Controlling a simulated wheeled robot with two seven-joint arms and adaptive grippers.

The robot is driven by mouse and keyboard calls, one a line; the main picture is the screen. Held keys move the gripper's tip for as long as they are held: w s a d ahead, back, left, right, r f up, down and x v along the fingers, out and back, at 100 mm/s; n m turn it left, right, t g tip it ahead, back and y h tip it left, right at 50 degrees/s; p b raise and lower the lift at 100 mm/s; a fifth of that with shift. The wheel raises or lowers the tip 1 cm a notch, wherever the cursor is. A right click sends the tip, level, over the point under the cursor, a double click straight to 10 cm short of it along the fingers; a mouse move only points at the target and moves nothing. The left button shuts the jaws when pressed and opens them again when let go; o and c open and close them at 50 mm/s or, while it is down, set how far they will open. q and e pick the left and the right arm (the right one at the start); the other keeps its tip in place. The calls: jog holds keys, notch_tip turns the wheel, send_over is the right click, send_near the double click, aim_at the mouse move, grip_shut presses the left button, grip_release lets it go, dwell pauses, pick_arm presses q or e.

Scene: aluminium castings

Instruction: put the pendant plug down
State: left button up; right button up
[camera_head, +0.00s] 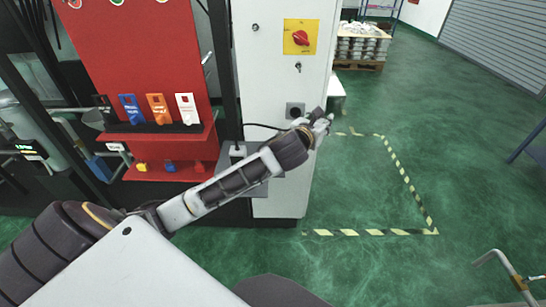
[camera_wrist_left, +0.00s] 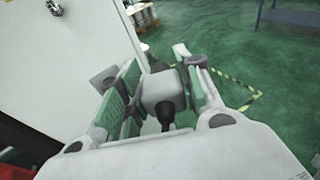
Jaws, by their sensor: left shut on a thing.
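My left gripper (camera_head: 323,122) reaches out in front of the right edge of a pale cabinet. In the left wrist view the left gripper (camera_wrist_left: 158,82) is shut on the pendant plug (camera_wrist_left: 161,94), a pale grey block with dark ends between the green-lined finger pads. In the head view the plug cannot be made out clearly at the gripper. My right gripper is not in view.
The pale cabinet (camera_head: 277,80) carries a red rotary switch (camera_head: 301,38). A red board (camera_head: 135,50) with coloured tags stands at left. Yellow-black floor tape (camera_head: 370,232) marks open green floor at right. A loaded pallet (camera_head: 360,65) stands behind. A bent metal tube (camera_head: 497,258) is at lower right.

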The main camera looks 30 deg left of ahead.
pick_arm(q)
jog(key=shift+n+y, duration=0.3)
jog(key=shift+y, duration=0.1)
jog(key=w+r, duration=0.1)
jog(key=r, duration=0.2)
jog(key=w+a+r, duration=0.1)
jog(key=r, duration=0.1)
jog(key=shift+w+r+b, duration=0.15)
jog(key=shift+w+b, duration=0.15)
jog(key=shift+b, duration=0.1)
jog(key=shift+w+a+r+n+g+y+b, duration=0.6)
jog(key=shift+w+a+r+n+y, duration=0.45)
jog(key=shift+w+a+n+y, duration=1.55)
jog(key=s+a+f+n+g+y+b, duration=0.2)
jog(key=a+f, duration=0.3)
jog(key=f, duration=0.5)
jog(key=s+a+f+n+g+y+b, duration=0.2)
jog(key=a+f, duration=0.4)
jog(key=f, duration=0.4)
jog(key=shift+s+a+n+g+y+b, duration=0.3)
jog(key=shift+s+g+y+b, duration=0.4)
jog(key=shift+s+y+b, duration=0.55)
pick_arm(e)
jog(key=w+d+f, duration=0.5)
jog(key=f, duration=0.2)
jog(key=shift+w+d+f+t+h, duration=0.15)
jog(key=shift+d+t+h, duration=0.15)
